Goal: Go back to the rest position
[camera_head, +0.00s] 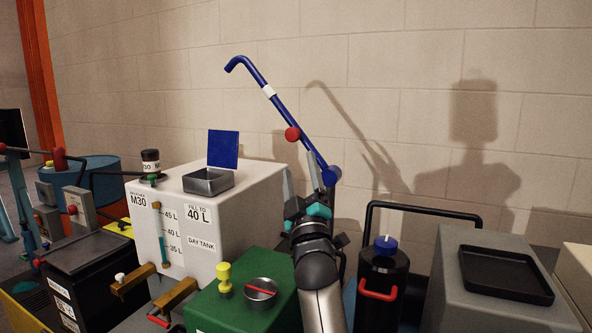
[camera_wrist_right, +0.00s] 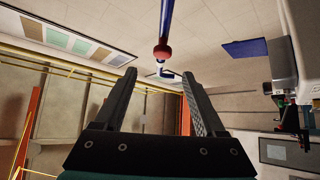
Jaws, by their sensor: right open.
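My right gripper (camera_head: 303,182) is raised in front of the wall, above the green box, with its fingers pointing up. In the right wrist view its two dark fingers (camera_wrist_right: 158,75) stand wide apart with nothing between them. A blue bent pipe (camera_head: 258,78) with a white band and a red ball (camera_head: 292,133) slants up just behind the fingers. In the wrist view the red ball (camera_wrist_right: 162,51) appears beyond the fingertips, seemingly apart from them. The pipe's lower end is close to the right finger; contact cannot be told. My left gripper is not in view.
A white day tank (camera_head: 255,205) with an open blue lid (camera_head: 223,149) stands left of my arm. A green box (camera_head: 240,307) is below. A black canister (camera_head: 384,268) and a grey box with a black tray (camera_head: 505,274) stand right. Upper wall space is clear.

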